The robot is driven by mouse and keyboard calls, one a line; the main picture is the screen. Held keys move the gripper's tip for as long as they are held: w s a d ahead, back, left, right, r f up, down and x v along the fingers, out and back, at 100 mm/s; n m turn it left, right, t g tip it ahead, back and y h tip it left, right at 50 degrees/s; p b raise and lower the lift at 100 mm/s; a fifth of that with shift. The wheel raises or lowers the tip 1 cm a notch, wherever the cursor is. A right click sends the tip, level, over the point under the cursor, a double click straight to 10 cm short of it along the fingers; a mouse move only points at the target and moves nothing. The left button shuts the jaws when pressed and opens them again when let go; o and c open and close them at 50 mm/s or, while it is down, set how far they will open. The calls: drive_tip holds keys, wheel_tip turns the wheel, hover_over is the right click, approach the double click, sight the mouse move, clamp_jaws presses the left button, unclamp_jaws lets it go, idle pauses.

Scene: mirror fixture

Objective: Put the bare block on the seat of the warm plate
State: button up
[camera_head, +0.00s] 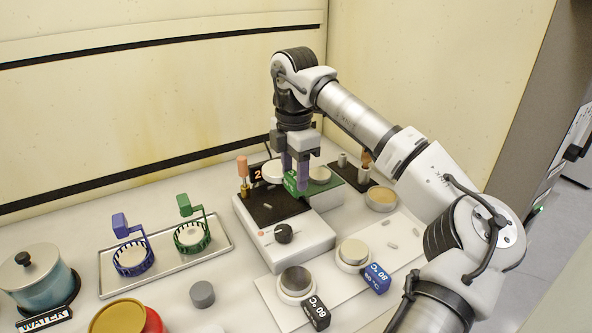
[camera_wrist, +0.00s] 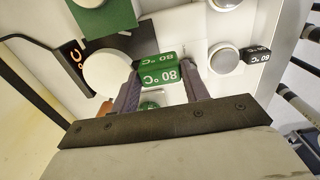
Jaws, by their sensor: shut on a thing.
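My gripper (camera_head: 296,178) is shut on a green tag (camera_head: 291,185) marked 80 °C, above the black-topped plate. The tag also shows between the fingers in the wrist view (camera_wrist: 158,72). A pale round block (camera_head: 272,172) is just left of the tag, and larger in the wrist view (camera_wrist: 107,75); I cannot tell whether they are joined. The plate unit (camera_head: 300,240) has a white body, a knob and orange digits. Another pale disc (camera_head: 319,175) sits on a green panel (camera_head: 333,193) behind. A plain grey cylinder (camera_head: 202,294) without a tag stands at the front.
Two round pieces with a black tag (camera_head: 316,313) and a blue tag (camera_head: 377,278) stand on a white strip at the front right. A tray (camera_head: 222,262) holds blue and green baskets. A blue pot (camera_head: 38,282) and yellow lid (camera_head: 117,316) are left. A tan dish (camera_head: 381,199) is right.

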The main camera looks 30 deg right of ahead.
sight(294, 192)
drive_tip(key=shift+f+b, duration=2.25)
drive_tip(key=shift+f, duration=0.55)
drive_tip(key=shift+f+b, duration=0.65)
drive_tip(key=shift+b, duration=0.2)
drive_tip(key=o, duration=1.3)
wheel_tip(294, 192, up, 14)
drive_tip(key=p, duration=0.9)
drive_tip(key=shift+f, duration=0.15)
